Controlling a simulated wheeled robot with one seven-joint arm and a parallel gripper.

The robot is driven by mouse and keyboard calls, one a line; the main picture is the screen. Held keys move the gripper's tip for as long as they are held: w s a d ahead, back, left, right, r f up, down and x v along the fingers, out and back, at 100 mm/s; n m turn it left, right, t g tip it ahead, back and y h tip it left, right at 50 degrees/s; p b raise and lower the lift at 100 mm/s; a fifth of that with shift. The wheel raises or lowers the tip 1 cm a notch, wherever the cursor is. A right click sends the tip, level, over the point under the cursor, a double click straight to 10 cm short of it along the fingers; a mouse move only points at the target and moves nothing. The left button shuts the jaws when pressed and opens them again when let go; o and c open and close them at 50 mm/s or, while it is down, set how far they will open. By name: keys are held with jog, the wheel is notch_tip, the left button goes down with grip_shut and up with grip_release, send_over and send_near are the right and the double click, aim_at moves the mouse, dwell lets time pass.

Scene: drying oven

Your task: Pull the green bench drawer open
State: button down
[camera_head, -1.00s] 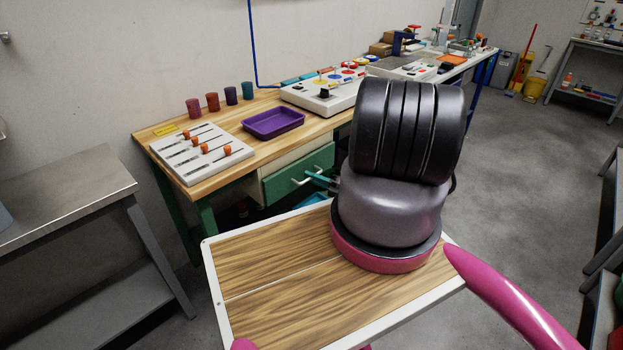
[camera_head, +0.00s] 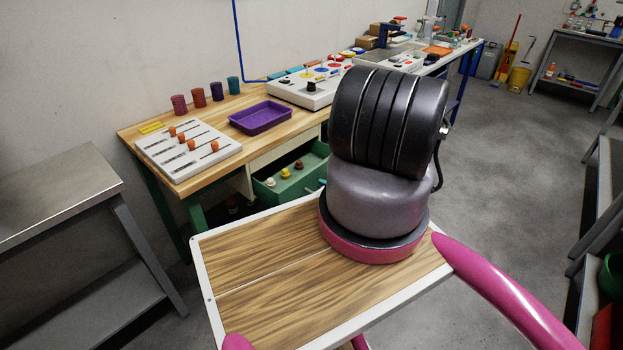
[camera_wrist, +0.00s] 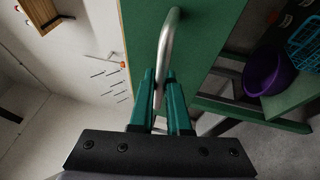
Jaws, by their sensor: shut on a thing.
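The green bench drawer (camera_head: 262,189) stands pulled out from under the wooden-topped bench in the head view. Several small knobbed objects (camera_head: 285,172) show inside it. In the wrist view its green front (camera_wrist: 205,45) fills the upper middle, with a silver bar handle (camera_wrist: 169,35) on it. My gripper (camera_wrist: 162,78) is shut on the handle, with the bar between its teal fingers.
The bench top (camera_head: 215,112) carries a slider panel (camera_head: 188,150), a purple tray (camera_head: 260,117), several cups and a control box (camera_head: 305,88). A steel table (camera_head: 60,190) stands at the left. The wrist view shows a purple bowl (camera_wrist: 266,75) and a blue basket (camera_wrist: 305,45).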

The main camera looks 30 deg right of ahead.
jog(key=s+d, duration=0.3)
jog(key=s, duration=0.6)
jog(key=shift+s+d, duration=0.15)
jog(key=c, duration=0.9)
grip_release()
jog(key=v, duration=1)
jog(key=shift+s+d+f, duration=0.2)
jog(key=shift+s+d, duration=0.05)
jog(key=shift+d, duration=0.05)
